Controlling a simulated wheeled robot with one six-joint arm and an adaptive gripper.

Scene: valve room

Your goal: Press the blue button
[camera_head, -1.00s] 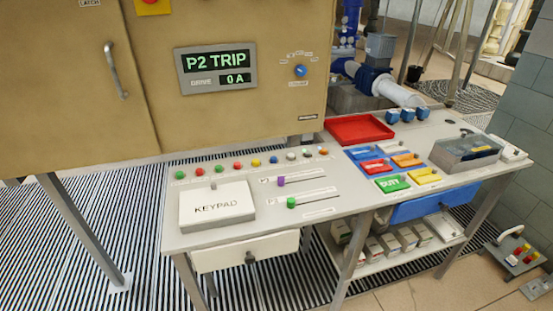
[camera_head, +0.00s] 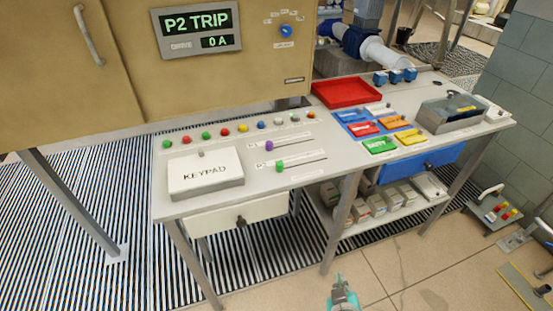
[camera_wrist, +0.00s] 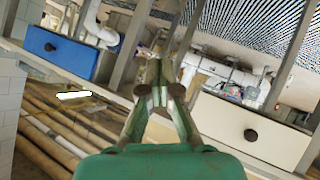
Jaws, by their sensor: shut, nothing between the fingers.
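The blue button (camera_head: 262,125) is a small round cap in the row of coloured buttons along the back of the grey console top (camera_head: 225,155), between a yellow button (camera_head: 243,128) and a white one (camera_head: 279,122). My gripper (camera_head: 341,281), teal, is at the bottom of the head view, in front of the console and well apart from the button. In the wrist view its fingers (camera_wrist: 160,95) are together with nothing held. The button is not visible in the wrist view.
A blue knob (camera_head: 286,31) is on the tan cabinet (camera_head: 70,80). A red tray (camera_head: 346,93) stands to the right. The white drawer (camera_wrist: 250,130) and blue drawer (camera_wrist: 60,52) face the wrist camera.

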